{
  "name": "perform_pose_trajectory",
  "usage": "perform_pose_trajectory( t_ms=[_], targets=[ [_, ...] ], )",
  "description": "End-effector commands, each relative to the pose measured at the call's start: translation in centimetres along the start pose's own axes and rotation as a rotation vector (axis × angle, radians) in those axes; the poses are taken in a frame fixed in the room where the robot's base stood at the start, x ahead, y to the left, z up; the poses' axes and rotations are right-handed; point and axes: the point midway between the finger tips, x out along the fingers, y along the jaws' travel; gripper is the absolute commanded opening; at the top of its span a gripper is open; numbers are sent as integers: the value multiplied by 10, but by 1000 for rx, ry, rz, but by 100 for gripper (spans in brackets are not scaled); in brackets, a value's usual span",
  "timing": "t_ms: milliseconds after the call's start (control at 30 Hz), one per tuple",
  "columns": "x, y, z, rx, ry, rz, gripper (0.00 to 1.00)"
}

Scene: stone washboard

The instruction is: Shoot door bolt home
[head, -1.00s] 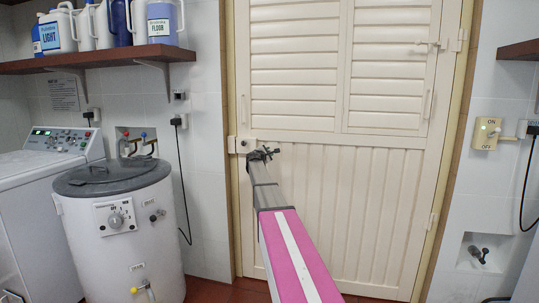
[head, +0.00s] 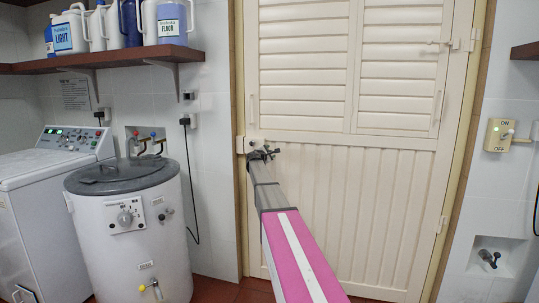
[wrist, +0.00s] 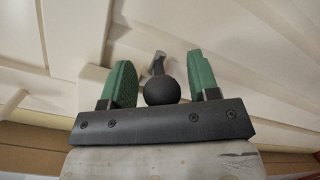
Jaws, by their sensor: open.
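The cream door (head: 330,210) is in its frame, with louvres above and ribbed panels below. A pale lock fitting (head: 241,145) sits at its left edge, mid-height. My gripper (head: 264,153) is just right of this fitting, close to the door. In the wrist view my gripper (wrist: 160,88) is open, with green-padded fingers. A dark round knob (wrist: 162,91) on a grey stem (wrist: 157,63) stands between the fingers, with a small gap on each side. Whether the bolt is drawn or home cannot be told. Another bolt-like fitting (head: 440,43) is at the door's upper right.
A white boiler tank (head: 130,235) and a washing machine (head: 45,190) stand at left, under a shelf (head: 110,58) of bottles. A switch (head: 498,135) and a recessed tap (head: 489,258) are on the right wall. The floor before the door is partly hidden by my arm.

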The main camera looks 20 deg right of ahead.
Motion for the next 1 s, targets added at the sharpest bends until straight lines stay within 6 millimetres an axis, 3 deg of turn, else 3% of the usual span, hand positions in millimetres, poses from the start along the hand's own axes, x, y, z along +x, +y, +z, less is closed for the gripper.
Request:
perform_pose_trajectory(
  t_ms=[600, 1000],
  targets=[
    [-97, -1, -1, 0, 4, 1, 57],
    [-104, -1, -2, 1, 3, -1, 57]
  ],
)
